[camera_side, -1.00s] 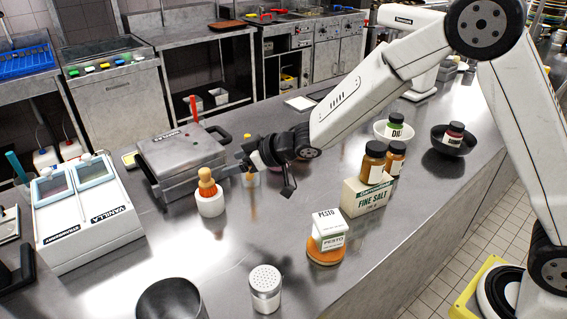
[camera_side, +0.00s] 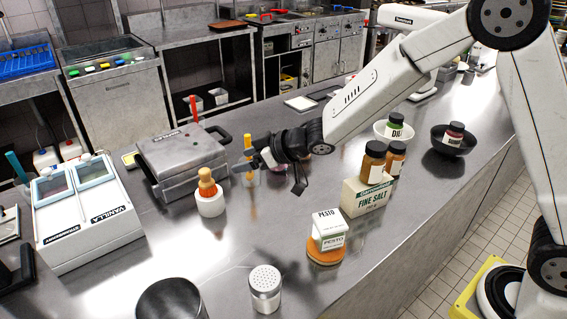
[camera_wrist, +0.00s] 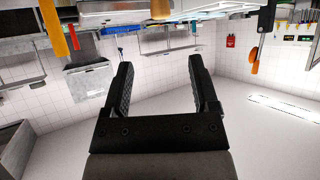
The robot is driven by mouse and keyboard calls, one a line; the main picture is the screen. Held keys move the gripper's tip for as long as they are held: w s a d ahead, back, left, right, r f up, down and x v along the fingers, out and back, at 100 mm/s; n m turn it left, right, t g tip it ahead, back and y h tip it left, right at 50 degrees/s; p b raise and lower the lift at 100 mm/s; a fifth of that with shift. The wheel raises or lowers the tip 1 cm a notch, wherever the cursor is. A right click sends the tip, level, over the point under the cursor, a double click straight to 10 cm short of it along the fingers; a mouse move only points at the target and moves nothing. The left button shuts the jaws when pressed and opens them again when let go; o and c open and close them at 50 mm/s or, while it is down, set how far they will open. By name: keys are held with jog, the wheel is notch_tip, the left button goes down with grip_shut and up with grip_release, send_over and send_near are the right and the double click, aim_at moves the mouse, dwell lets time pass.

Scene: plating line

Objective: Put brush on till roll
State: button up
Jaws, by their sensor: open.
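A short brush (camera_side: 207,184) with a rounded wooden top and an orange lower part stands upright on the white till roll (camera_side: 210,205), at left of centre in the side view. An orange-brown piece (camera_wrist: 160,9), probably the brush, shows at the top edge of the wrist view, beyond the jaws. My gripper (camera_side: 241,166) is to the right of the brush and apart from it. In the wrist view my gripper (camera_wrist: 160,68) is open, with nothing between its fingers.
A yellow upright handle (camera_side: 248,148) stands close behind my gripper. A grey press (camera_side: 181,160) is behind the roll. The fine salt box (camera_side: 366,197), pesto jar (camera_side: 327,240) and shaker (camera_side: 265,287) stand to the right and in front. The counter between is clear.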

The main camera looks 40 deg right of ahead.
jog(key=s+d+f+m+g+h, duration=0.2)
jog(key=s+d+m+h, duration=0.1)
jog(key=s+d, duration=0.4)
jog(key=s+d+f+m+g+h, duration=0.1)
jog(key=s+d+m+g+h, duration=0.1)
jog(key=s+d+h, duration=0.4)
jog(key=s+d+f+m+g+y, duration=0.2)
jog(key=s+d+g, duration=0.1)
jog(key=s, duration=0.9)
jog(key=shift+g, duration=0.3)
